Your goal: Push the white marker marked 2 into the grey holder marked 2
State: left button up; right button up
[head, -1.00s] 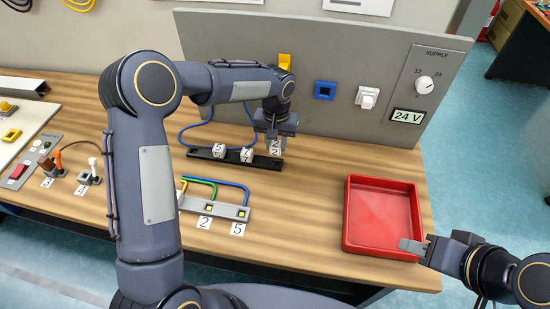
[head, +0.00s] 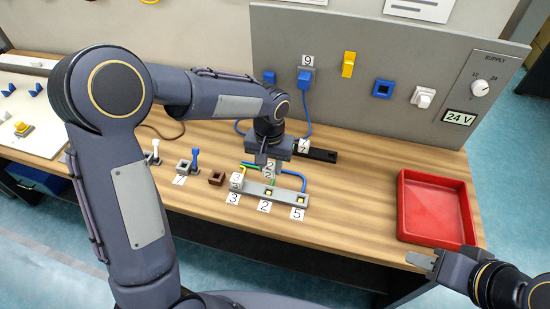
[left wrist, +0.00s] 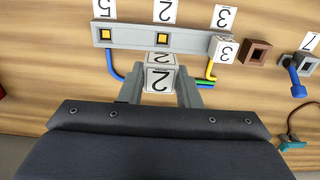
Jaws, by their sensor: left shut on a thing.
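The white marker (head: 267,174) marked 2 is a small cube between the fingers of my left gripper (head: 269,163), which is shut on it. The marker also shows in the left wrist view (left wrist: 160,79), its 2 facing the camera. The grey holder (head: 269,193) marked 2 is the middle square socket, with a yellow centre, in a grey strip. In the left wrist view the holder (left wrist: 162,39) is empty and lies just beyond the marker, roughly in line with it. My right gripper (head: 421,260) is empty at the red tray's front; its finger gap is unclear.
The strip's socket marked 3 holds a white marker (head: 237,181) marked 3; its socket marked 5 (head: 299,198) is empty. Coloured cables run behind the strip. A black rack (head: 318,154) is partly hidden by my left gripper. A red tray (head: 437,240) stands right.

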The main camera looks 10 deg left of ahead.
pick_arm(q)
jog(key=shift+s+a, duration=0.2)
jog(key=shift+s, duration=0.1)
jog(key=shift+f, duration=0.15)
jog(key=shift+f+b, duration=2.2)
jog(key=shift+f, duration=0.7)
jog(key=shift+f+b, duration=0.4)
jog(key=shift+f, duration=0.05)
jog(key=shift+r, duration=0.15)
jog(key=shift+r, duration=0.15)
jog(key=shift+f+b, duration=0.7)
jog(key=shift+f, duration=0.3)
